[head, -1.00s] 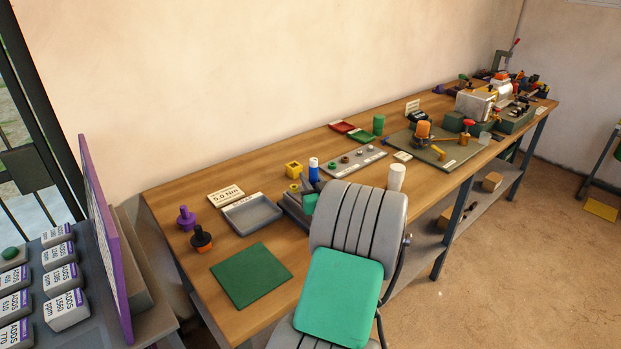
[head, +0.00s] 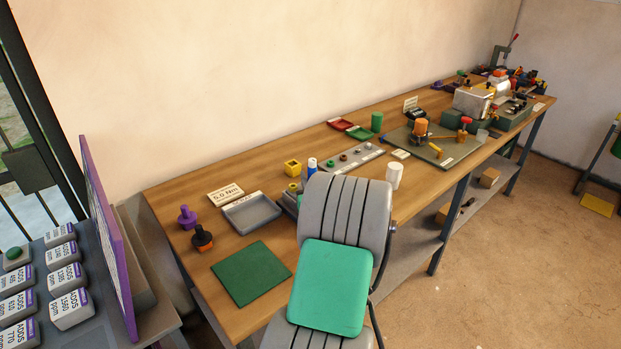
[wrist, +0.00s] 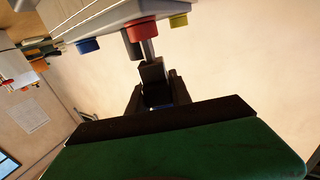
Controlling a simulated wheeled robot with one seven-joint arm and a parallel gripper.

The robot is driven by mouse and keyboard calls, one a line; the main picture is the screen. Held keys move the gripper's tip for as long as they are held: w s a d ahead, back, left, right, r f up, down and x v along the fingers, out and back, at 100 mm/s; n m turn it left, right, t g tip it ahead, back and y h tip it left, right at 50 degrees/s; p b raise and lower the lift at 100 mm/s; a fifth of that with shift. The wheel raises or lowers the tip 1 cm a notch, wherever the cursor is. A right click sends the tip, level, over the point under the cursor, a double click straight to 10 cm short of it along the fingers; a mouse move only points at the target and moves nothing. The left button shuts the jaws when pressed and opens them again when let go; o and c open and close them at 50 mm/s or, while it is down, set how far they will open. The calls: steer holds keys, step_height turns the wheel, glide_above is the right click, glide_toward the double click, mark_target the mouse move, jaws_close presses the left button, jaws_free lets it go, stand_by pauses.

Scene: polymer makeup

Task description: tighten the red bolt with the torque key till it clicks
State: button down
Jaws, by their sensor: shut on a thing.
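In the wrist view, a red bolt (wrist: 141,32) sits on the underside, as pictured, of a pale grey block (wrist: 110,18), between a blue one (wrist: 88,45) and a yellow one (wrist: 179,20). A metal shaft with a dark body, which I take for the torque key (wrist: 149,52), runs from the red bolt down to my gripper (wrist: 155,95). My dark fingers are shut on the key. Its tip meets the red bolt; how deep it sits is hidden. My gripper is not visible in the head view. A sign (head: 226,195) on the bench reads 5.0 Nm.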

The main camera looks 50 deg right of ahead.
steer(key=shift+s+d+m+g+h+p, duration=0.15)
steer(key=shift+m+g+h+p, duration=0.8)
steer(key=shift+p, duration=2.7)
steer(key=shift+f, duration=0.1)
steer(key=c, duration=1.1)
jaws_free()
